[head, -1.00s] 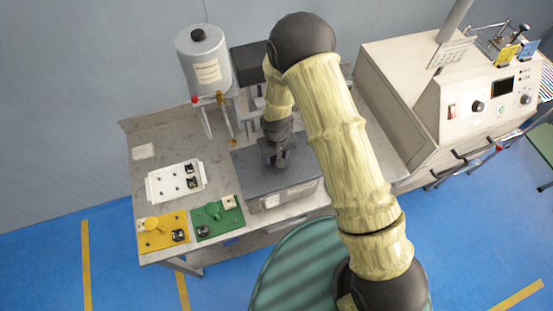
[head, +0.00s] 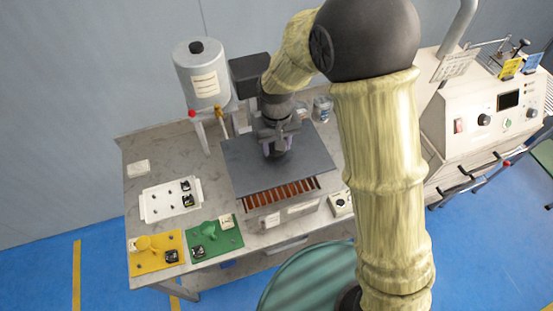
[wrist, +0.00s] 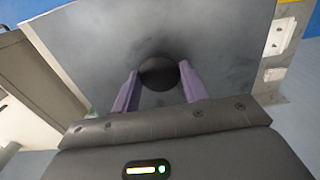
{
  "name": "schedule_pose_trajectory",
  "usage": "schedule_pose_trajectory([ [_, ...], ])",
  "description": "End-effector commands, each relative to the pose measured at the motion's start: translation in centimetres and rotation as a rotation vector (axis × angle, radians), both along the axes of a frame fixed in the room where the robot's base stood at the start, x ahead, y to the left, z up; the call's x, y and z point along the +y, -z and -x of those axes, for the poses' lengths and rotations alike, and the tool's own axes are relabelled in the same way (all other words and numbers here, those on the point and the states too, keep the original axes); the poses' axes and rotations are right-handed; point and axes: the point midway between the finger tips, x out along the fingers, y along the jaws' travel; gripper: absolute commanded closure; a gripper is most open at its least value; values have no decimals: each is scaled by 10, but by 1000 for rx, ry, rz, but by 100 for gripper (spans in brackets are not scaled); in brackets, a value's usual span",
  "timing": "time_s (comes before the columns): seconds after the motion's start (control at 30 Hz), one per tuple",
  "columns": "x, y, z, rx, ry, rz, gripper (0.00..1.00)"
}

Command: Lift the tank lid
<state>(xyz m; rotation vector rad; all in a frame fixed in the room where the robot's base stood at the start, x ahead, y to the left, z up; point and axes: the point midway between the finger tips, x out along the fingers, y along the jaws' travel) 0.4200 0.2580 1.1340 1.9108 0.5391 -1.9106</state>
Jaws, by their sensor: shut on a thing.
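The tank lid (head: 305,158) is a flat dark grey plate, held raised above the tank (head: 290,211). A gap along the front shows a row of orange-brown bars (head: 282,194) inside the tank. My gripper (head: 277,147) is over the middle of the lid and points down. In the wrist view, its two purple fingers (wrist: 157,88) are shut on the lid's round black knob (wrist: 158,72). The lid fills most of that view and hides the rest of the tank's inside.
A grey cylindrical canister (head: 203,75) stands at the back left of the bench. A white plate (head: 170,200), a yellow fixture (head: 156,252) and a green fixture (head: 214,238) lie on the left. A cream control cabinet (head: 480,110) stands at right. My arm hides part of the bench's right side.

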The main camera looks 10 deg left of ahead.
Motion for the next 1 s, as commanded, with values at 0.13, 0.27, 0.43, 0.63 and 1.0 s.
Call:
schedule_pose_trajectory([
  [0.13, 0, -23, -1, -5, 0, -3, 94],
  [0.27, 0, -34, -1, -3, 0, -2, 94],
  [0.43, 0, -37, 0, -1, 0, -1, 94],
  [0.63, 0, -36, 0, -1, 0, -1, 94],
  [1.0, -6, -31, -5, 0, 15, 0, 94],
])
